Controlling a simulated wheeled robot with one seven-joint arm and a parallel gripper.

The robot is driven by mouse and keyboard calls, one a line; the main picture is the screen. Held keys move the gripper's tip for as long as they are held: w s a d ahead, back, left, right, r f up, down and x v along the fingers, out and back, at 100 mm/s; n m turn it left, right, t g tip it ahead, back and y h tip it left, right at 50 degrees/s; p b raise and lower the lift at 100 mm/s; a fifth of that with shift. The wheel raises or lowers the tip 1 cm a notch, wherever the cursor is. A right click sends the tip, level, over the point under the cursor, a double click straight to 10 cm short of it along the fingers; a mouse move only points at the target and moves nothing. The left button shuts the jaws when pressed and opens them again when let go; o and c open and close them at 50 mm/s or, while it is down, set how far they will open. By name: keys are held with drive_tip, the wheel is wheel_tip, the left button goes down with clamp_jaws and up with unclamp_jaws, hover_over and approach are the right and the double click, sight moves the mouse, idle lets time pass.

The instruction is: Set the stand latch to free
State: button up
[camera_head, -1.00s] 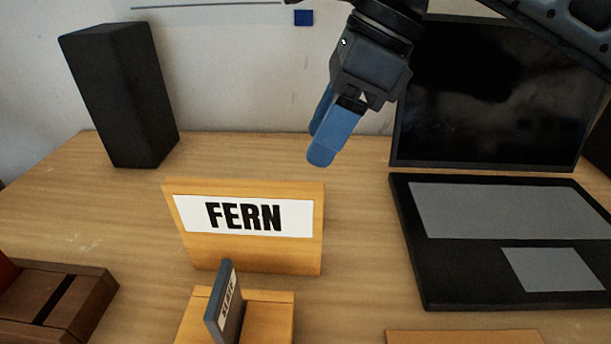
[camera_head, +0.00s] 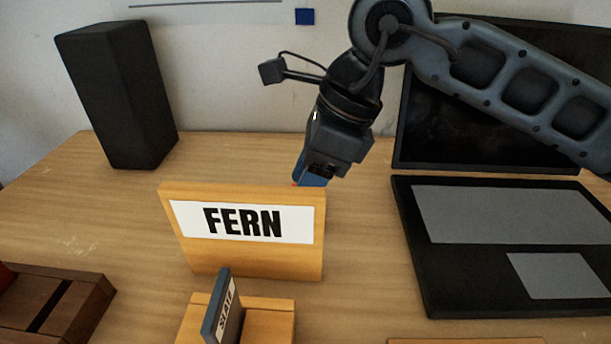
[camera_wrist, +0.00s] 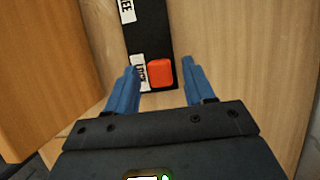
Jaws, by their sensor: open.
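The wooden stand labelled FERN (camera_head: 242,262) stands upright on the desk in the head view; its back is hidden there. In the wrist view a black latch track (camera_wrist: 148,45) carries a red slider (camera_wrist: 160,73) at its near end, beside a white label that is partly covered by a finger. A label at the far end is cut off and shows "EE". My gripper (camera_wrist: 160,88) is open, with blue fingers on either side of the slider, apart from it. In the head view my gripper (camera_head: 310,178) is just behind the stand's top right, its tips hidden.
A small holder (camera_head: 268,318) with a card marked SLATE (camera_head: 224,310) stands in front of the stand. A laptop (camera_head: 420,265) is at the right and a black speaker (camera_head: 115,95) at the back left. A dark wooden block (camera_head: 70,315) lies at the front left.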

drive_tip(key=shift+c, duration=0.5)
clamp_jaws()
